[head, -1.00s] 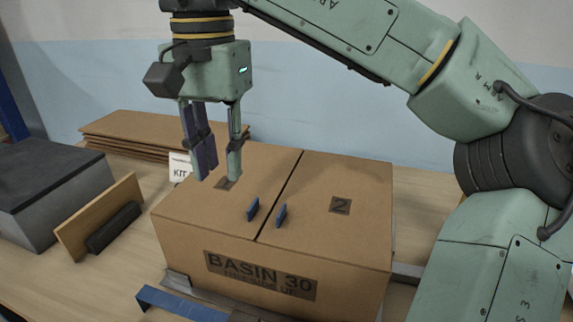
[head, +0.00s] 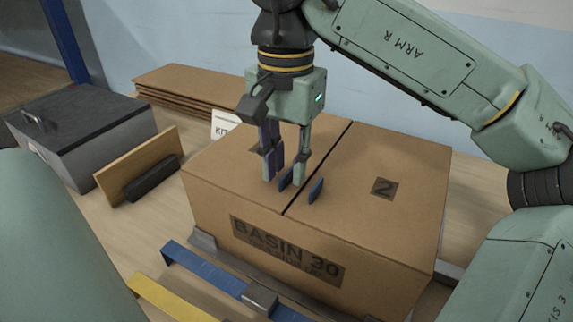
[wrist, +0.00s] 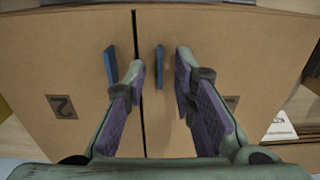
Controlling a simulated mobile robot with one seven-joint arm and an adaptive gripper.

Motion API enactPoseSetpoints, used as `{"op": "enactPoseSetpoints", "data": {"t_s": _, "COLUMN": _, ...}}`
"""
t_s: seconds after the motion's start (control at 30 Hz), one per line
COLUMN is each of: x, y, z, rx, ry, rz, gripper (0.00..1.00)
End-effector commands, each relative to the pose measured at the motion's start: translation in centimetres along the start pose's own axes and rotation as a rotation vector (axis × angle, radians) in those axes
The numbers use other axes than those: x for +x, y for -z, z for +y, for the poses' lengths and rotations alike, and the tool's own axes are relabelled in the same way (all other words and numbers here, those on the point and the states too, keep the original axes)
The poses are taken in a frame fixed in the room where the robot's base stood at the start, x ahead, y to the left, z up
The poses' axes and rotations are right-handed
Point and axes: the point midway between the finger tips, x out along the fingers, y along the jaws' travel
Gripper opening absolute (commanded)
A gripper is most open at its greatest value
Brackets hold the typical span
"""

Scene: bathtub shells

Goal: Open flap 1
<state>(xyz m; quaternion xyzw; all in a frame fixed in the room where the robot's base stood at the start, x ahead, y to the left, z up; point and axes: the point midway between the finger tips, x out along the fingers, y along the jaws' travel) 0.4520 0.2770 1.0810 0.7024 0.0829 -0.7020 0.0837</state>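A closed cardboard box (head: 240,215) marked BASIN 30 has two top flaps divided by a dark seam. Flap 1 (head: 325,142) is the left one in the head view and the right one in the wrist view (wrist: 245,50). Its blue tab (head: 285,182) stands upright near the seam. My gripper (head: 284,176) is open and points down over flap 1. In the wrist view, that tab (wrist: 159,67) appears between my open fingertips (wrist: 160,75), with gaps on both sides. Flap 1's number is mostly hidden by a finger.
Flap 2 (head: 410,180) has its own blue tab (head: 316,190), close to my right finger. Flat cardboard sheets (head: 190,85) lie behind the box. A grey case (head: 80,135) and a wooden board with a black handle (head: 140,165) stand left. Blue (head: 205,272) and yellow (head: 170,298) bars lie in front.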

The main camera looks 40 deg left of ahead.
Motion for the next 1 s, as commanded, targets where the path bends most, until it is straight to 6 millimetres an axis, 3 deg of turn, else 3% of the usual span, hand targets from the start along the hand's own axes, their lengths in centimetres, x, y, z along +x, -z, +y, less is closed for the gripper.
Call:
{"op": "enactPoseSetpoints", "data": {"t_s": 0.37, "x": 0.87, "y": -0.02, "z": -0.02, "rx": 0.001, "ry": 0.002, "rz": 0.0, "gripper": 0.24}}
{"op": "enactPoseSetpoints", "data": {"t_s": 0.73, "x": 0.84, "y": -0.01, "z": -0.01, "rx": 0.0, "ry": 0.001, "rz": 0.0, "gripper": 0.01}}
{"op": "enactPoseSetpoints", "data": {"t_s": 1.0, "x": 0.84, "y": -0.01, "z": -0.02, "rx": 0.0, "ry": 0.002, "rz": 0.0, "gripper": 0.0}}
